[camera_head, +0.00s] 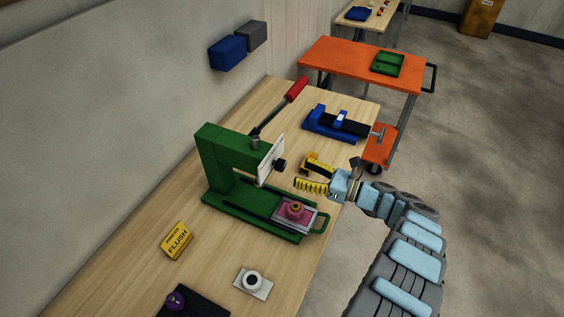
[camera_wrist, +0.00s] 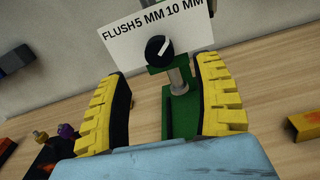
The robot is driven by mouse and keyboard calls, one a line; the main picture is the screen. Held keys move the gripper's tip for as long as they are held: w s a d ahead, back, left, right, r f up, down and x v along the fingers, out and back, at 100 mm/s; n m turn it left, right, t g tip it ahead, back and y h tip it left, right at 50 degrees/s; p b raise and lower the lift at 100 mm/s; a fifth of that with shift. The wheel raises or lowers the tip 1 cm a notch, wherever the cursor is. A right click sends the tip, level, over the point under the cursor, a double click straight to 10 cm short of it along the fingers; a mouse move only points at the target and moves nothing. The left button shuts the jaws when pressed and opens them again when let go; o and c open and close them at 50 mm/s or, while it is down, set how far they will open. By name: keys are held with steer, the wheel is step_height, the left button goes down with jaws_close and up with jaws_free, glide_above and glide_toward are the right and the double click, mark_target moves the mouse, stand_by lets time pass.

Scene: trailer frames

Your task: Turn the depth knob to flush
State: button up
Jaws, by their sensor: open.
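The black depth knob (camera_head: 280,164) sits on a white plate (camera_head: 269,160) at the front of the green press (camera_head: 222,150). In the wrist view the knob (camera_wrist: 158,49) is below the labels FLUSH, 5 MM and 10 MM on the plate (camera_wrist: 190,30). Its white mark points to the upper right, toward the 10 MM side. My gripper (camera_head: 302,172) is open and empty, a short way to the right of the knob in the head view. In the wrist view its yellow fingers (camera_wrist: 160,72) stand on either side below the knob, apart from it.
A red-handled lever (camera_head: 290,94) rises from the press. A pink block (camera_head: 294,212) sits at its base. A yellow PRESS FLUSH sign (camera_head: 177,240) and a white plate with a ring (camera_head: 253,282) lie nearer. A blue vise (camera_head: 335,123) stands beyond my gripper.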

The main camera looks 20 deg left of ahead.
mark_target(284, 166)
steer(key=a+p, duration=0.1)
steer(key=a, duration=0.6)
steer(key=shift+w, duration=0.2)
jaws_close()
